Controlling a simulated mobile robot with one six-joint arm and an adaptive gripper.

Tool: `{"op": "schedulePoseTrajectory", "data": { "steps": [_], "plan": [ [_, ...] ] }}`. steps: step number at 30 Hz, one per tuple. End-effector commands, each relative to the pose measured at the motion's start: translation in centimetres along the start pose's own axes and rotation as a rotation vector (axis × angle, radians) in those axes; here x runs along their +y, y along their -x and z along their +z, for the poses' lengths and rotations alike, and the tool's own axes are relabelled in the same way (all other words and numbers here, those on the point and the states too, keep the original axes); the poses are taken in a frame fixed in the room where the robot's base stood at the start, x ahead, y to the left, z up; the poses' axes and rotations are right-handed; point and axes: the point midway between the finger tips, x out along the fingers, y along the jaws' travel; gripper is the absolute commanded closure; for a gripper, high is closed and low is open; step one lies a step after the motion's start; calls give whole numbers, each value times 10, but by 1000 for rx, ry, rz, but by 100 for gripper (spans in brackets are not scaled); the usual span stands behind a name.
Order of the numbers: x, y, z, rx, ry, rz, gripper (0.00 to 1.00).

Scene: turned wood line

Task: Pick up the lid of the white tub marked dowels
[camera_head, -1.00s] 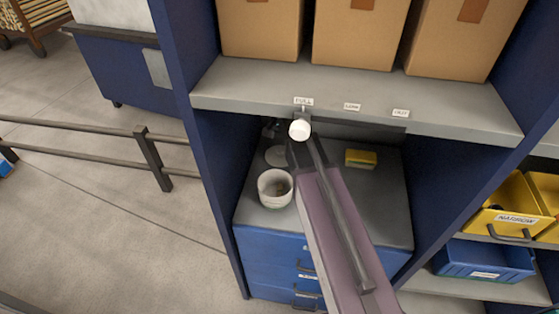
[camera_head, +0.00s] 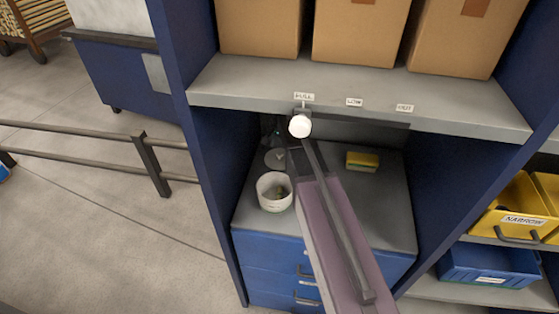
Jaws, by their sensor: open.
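A white tub (camera_head: 274,204) stands without a lid on the grey top of the blue drawer cabinet. Something small and greenish shows inside it. No marking is readable on the tub. My gripper (camera_head: 270,136) is a small dark shape above and behind the disc, under the shelf edge. It is open and apart from the tub. My wrist hides part of it, and its distance to the disc is hard to judge.
A yellow sponge-like block (camera_head: 362,161) lies right of my arm on the cabinet top. A labelled grey shelf (camera_head: 350,100) with cardboard boxes (camera_head: 260,28) hangs above. Blue side panels bound the bay. Yellow bins (camera_head: 513,215) and a blue bin (camera_head: 487,262) stand at right.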

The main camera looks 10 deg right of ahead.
Motion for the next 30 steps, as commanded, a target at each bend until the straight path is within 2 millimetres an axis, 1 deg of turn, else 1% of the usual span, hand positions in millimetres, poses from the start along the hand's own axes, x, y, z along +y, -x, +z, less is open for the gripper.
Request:
{"op": "schedulePoseTrajectory", "data": {
  "steps": [1, 16, 21, 30],
  "plan": [
    [0, -6, 0, 0, 0, 0, 24],
    [-2, -43, 2, 0, 2, 0, 24],
    [-2, -47, 2, 0, 2, 0, 24],
    [-2, -47, 2, 0, 1, 0, 24]
  ]
}}
